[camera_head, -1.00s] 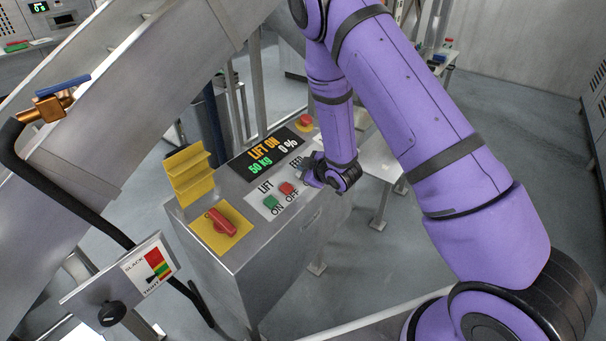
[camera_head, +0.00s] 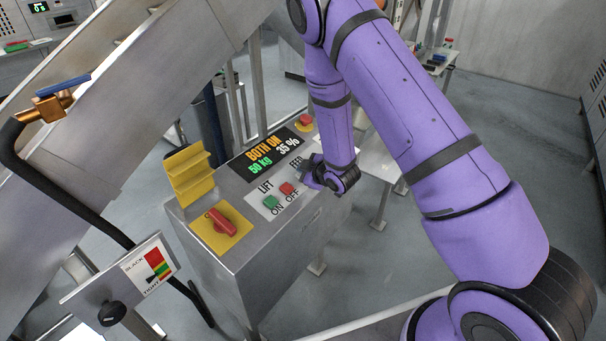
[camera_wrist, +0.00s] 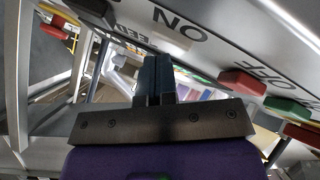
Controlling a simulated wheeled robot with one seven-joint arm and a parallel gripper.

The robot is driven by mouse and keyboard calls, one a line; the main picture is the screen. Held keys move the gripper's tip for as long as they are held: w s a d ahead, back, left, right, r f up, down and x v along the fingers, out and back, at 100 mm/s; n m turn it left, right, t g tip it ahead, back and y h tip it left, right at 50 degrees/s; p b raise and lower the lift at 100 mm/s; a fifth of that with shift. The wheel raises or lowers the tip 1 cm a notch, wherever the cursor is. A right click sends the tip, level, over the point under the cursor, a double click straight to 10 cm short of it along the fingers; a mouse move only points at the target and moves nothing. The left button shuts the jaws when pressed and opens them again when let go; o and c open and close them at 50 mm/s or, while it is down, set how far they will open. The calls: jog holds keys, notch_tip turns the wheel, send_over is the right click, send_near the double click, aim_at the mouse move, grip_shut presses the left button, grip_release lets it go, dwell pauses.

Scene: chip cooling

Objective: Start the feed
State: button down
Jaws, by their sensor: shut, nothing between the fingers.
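The control box's top panel (camera_head: 245,228) carries a dark display (camera_head: 267,158) reading "BOTH ON", "50 kg" and "35 %". Beside the LIFT label are a green ON button (camera_head: 270,202) and a red OFF button (camera_head: 287,188). The feed buttons are hidden in the head view, and I cannot tell whether the tips touch one.
A red rotary switch on a yellow plate (camera_head: 220,222) and a yellow stepped cover (camera_head: 188,175) are at the panel's left. A red stop button (camera_head: 305,120) is at the far end. A slanted metal chute (camera_head: 130,95) passes behind. A SLACK/TIGHT gauge (camera_head: 150,263) stands at lower left.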

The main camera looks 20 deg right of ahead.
jog(key=shift+r, duration=0.15)
jog(key=shift+s+d+r, duration=0.15)
jog(key=shift+s+r, duration=0.05)
jog(key=shift+r, duration=0.55)
jog(key=shift+s+d+r, duration=0.15)
jog(key=shift+s+r, duration=0.05)
jog(key=shift+r, duration=0.6)
jog(key=shift+s+d+r, duration=0.1)
jog(key=shift+s+r, duration=0.1)
jog(key=shift+r, duration=0.6)
jog(key=shift+s+d+r, duration=0.15)
jog(key=shift+s+r, duration=0.05)
jog(key=shift+r, duration=0.6)
